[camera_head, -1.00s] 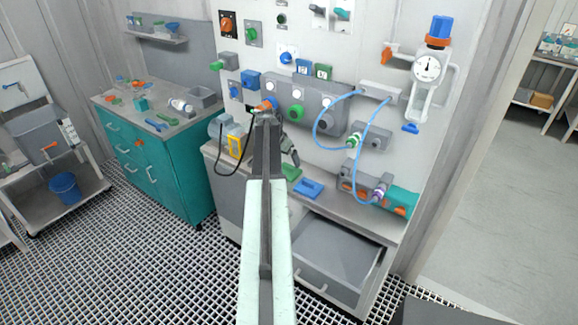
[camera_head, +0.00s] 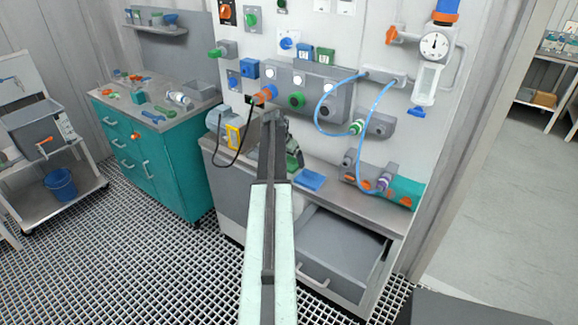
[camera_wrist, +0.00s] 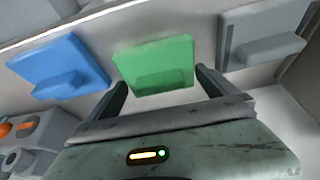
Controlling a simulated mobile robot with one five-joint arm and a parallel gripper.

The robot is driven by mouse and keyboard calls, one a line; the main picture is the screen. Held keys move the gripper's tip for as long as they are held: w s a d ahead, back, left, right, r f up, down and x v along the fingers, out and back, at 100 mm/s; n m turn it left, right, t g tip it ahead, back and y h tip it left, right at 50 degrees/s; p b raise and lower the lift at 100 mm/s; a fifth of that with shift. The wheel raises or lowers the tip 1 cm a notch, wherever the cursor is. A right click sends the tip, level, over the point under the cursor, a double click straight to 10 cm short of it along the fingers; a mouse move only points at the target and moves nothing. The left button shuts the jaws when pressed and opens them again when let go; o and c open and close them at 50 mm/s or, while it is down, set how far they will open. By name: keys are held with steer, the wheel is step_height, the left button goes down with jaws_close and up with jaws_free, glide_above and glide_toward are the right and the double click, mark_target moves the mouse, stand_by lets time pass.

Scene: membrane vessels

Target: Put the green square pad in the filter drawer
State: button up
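The green square pad (camera_wrist: 155,62) with a raised grip lies straight ahead of my gripper (camera_wrist: 163,88) in the wrist view. My gripper is open, with one finger near each side of the pad's near edge; I see no clear contact. In the head view my gripper (camera_head: 293,158) is low over the bench, and the green pad is mostly hidden there by my arm. The filter drawer (camera_head: 318,281) stands pulled open under the bench; the visible part of its inside looks empty.
A blue pad (camera_wrist: 62,66) lies left of the green one and a grey pad (camera_wrist: 262,35) right of it. The bench (camera_head: 362,208) also carries a grey and teal vessel (camera_head: 402,192) with blue hoses. A teal cabinet (camera_head: 160,160) stands left.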

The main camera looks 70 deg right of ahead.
mark_target(289, 157)
steer(key=c, duration=1)
steer(key=shift+r+p, duration=0.75)
steer(key=p+v, duration=0.2)
steer(key=shift+s+r+p, duration=0.15)
steer(key=shift+r+p, duration=0.15)
steer(key=shift+r, duration=0.1)
steer(key=a, duration=1)
steer(key=a+r+p, duration=0.1)
steer(key=a, duration=0.4)
steer(key=shift+s+a, duration=0.2)
steer(key=shift+s, duration=0.15)
